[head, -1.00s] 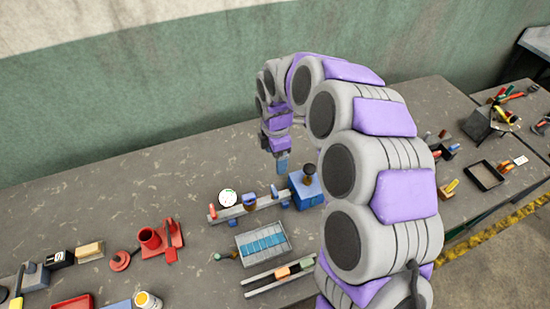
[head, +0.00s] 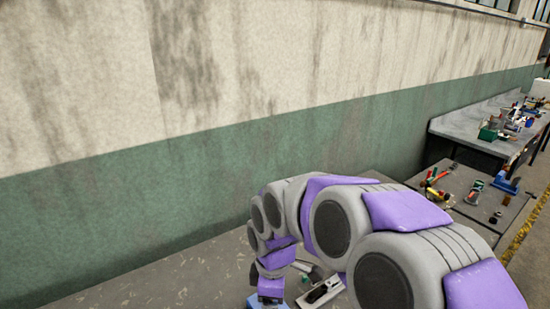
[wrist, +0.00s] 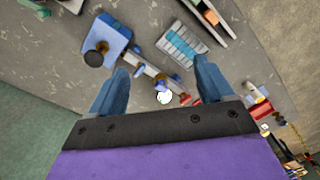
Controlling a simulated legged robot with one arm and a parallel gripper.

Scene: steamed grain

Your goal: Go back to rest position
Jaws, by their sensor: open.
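My gripper (wrist: 160,88) is open and empty in the wrist view, its two blue fingers spread wide above the workbench. In the head view my gripper (head: 268,300) is at the bottom edge, partly cut off. Between and beyond the fingers the wrist view shows a grey rail (wrist: 145,66) with a white round dial (wrist: 164,97). A blue block with a dark knob (wrist: 104,42) lies left of the rail. A tray with light blue strips (wrist: 182,46) lies near the right finger. Nothing touches the fingers.
The bench top (head: 190,275) shows bare at lower left in the head view. A green and cream wall (head: 180,175) stands behind it. At right are a table with several tools (head: 470,190) and a farther bench (head: 470,125) with clutter.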

